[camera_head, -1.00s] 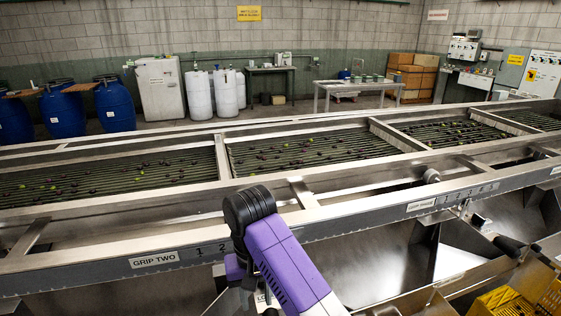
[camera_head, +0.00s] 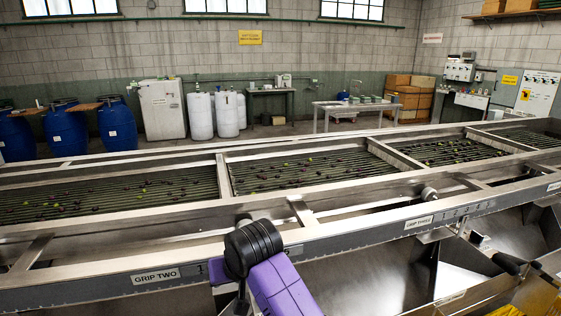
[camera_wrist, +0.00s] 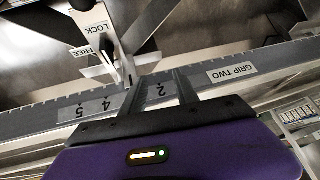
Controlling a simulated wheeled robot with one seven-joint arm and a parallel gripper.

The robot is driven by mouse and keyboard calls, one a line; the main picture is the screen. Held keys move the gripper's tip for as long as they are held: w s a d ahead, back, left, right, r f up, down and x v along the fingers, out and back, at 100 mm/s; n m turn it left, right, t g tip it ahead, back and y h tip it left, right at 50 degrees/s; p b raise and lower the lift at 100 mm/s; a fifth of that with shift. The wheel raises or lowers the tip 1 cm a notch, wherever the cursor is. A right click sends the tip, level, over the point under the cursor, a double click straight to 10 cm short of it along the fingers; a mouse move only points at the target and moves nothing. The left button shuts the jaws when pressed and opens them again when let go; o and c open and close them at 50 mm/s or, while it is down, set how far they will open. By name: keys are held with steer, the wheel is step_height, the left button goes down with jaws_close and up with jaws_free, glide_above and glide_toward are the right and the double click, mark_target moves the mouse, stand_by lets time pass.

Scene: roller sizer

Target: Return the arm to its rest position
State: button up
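My arm (camera_head: 272,277) rises from the bottom middle of the head view, with a black ribbed joint and purple links, in front of the sizer's near rail. My gripper (camera_wrist: 158,76) shows in the wrist view, with two grey fingers standing apart from a dark plate on the purple body. The scale's "2" shows between the fingers, and nothing is held there. The fingers overlap the numbered rail (camera_wrist: 45,122) in the picture; I cannot tell the gap to it. In the head view the fingers are hidden behind the arm and the frame edge.
The roller sizer (camera_head: 345,238) spans the head view, with olives on its rollers. A dark lever (camera_wrist: 113,50) on a LOCK/FREE plate stands just beyond the fingers. Yellow crates (camera_head: 507,311) sit at the bottom right. Blue barrels (camera_head: 117,125) and a table (camera_head: 330,107) stand far back.

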steer(key=s+d+f+m+t, duration=0.2)
steer(key=s+d+m+t, duration=0.2)
steer(key=s+d+t, duration=1.3)
steer(key=s+d+g+h, duration=0.2)
steer(key=s+d+g, duration=0.2)
steer(key=s, duration=1.2)
steer(key=s+d+g+h, duration=0.2)
steer(key=s+d+g, duration=0.2)
steer(key=s+d, duration=0.7)
steer(key=f+v, duration=0.1)
steer(key=v, duration=0.3)
steer(key=shift+s+d, duration=0.15)
steer(key=shift+s, duration=0.35)
steer(key=shift+r, duration=0.1)
